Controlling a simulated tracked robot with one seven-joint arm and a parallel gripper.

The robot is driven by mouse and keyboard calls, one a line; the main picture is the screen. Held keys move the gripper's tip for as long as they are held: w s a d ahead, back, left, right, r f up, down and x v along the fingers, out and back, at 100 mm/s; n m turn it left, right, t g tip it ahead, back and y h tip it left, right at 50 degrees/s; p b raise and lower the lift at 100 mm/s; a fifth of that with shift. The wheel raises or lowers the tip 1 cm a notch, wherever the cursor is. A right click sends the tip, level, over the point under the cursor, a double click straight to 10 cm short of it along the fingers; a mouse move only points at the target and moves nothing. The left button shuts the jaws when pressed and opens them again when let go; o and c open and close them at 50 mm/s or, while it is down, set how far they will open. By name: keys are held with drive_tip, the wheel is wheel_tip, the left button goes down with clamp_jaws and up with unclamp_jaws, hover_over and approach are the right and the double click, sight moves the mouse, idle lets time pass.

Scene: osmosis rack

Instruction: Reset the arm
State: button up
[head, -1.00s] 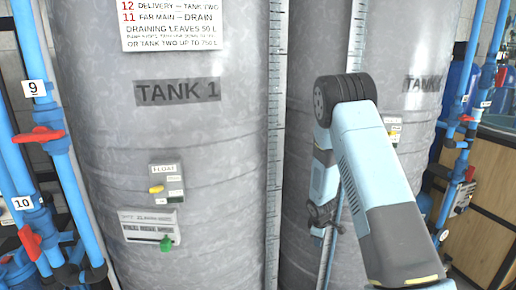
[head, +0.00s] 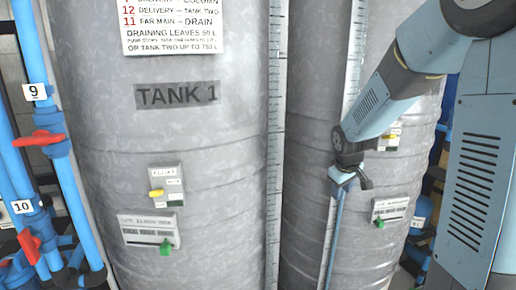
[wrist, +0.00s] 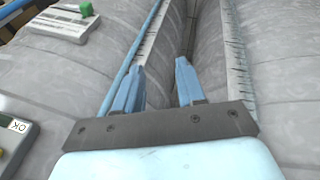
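My gripper (head: 347,182) shows in the head view at the end of my light-blue arm, in front of the second tank. In the wrist view my gripper (wrist: 157,85) has its two blue fingers apart with nothing between them. Behind the fingers are the curved grey tank walls and the dark gap between them. A thin blue pipe (head: 336,232) runs up behind the gripper in the head view. I cannot tell from the frames whether the fingers are near enough to touch it.
Tank 1 (head: 178,120) fills the left. The second tank (head: 305,150) stands beside it. Both carry float boxes and small panels; Tank 1's float box (head: 166,188) has a yellow lever. Blue pipes with red valve handles (head: 38,138) stand at far left.

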drive_tip(key=s+r+m, duration=0.2)
drive_tip(key=s+r, duration=0.2)
drive_tip(key=s, duration=0.5)
drive_tip(key=s+a+r+m+t+y, duration=0.1)
drive_tip(key=s+r+m, duration=0.1)
drive_tip(key=s+r, duration=0.3)
drive_tip(key=s+a+r+m, duration=0.1)
drive_tip(key=s+r, duration=0.3)
drive_tip(key=s, duration=0.9)
drive_tip(key=shift+a+r+m, duration=0.2)
drive_tip(key=shift+r+m, duration=0.15)
drive_tip(key=shift+m, duration=0.05)
drive_tip(key=shift+s, duration=0.1)
